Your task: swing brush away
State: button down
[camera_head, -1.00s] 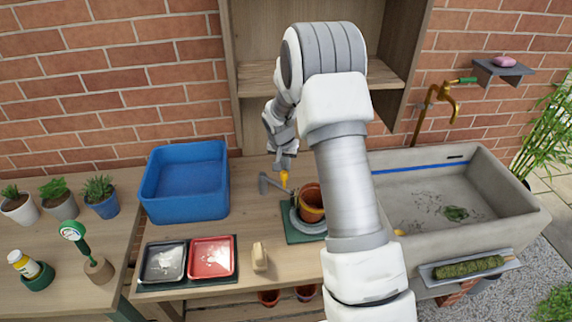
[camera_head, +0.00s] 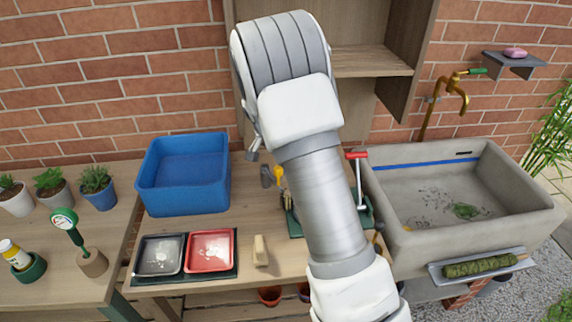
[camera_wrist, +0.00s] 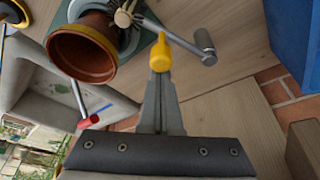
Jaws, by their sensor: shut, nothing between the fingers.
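My gripper (camera_wrist: 160,66) is shut, with a yellow piece (camera_wrist: 161,45) at its fingertips; I cannot tell whether this belongs to the fingers or lies behind them. In the head view the grey end (camera_head: 266,176) shows beside the yellow piece (camera_head: 279,172); my arm hides the pot, the brush and most of my gripper.
A red-handled lever (camera_head: 357,156) stands right of my arm, beside the stone sink (camera_head: 400,241). A blue bin (camera_head: 183,190) is at left, above black (camera_head: 160,257) and red (camera_head: 210,252) trays. A shelf unit (camera_head: 372,62) rises behind. Bare bench lies between bin and arm.

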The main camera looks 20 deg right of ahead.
jog(key=a+m+g, duration=0.2)
jog(key=a+m, duration=0.4)
jog(key=shift+m+h, duration=0.3)
jog(key=shift+m, duration=0.1)
jog(key=shift+w+a, duration=0.1)
jog(key=shift+a, duration=0.05)
dwell(0.5)
notch_tip(320, 180, up, 10)
jog(key=shift+d+f, duration=0.15)
jog(key=shift+d, duration=0.15)
dwell(0.5)
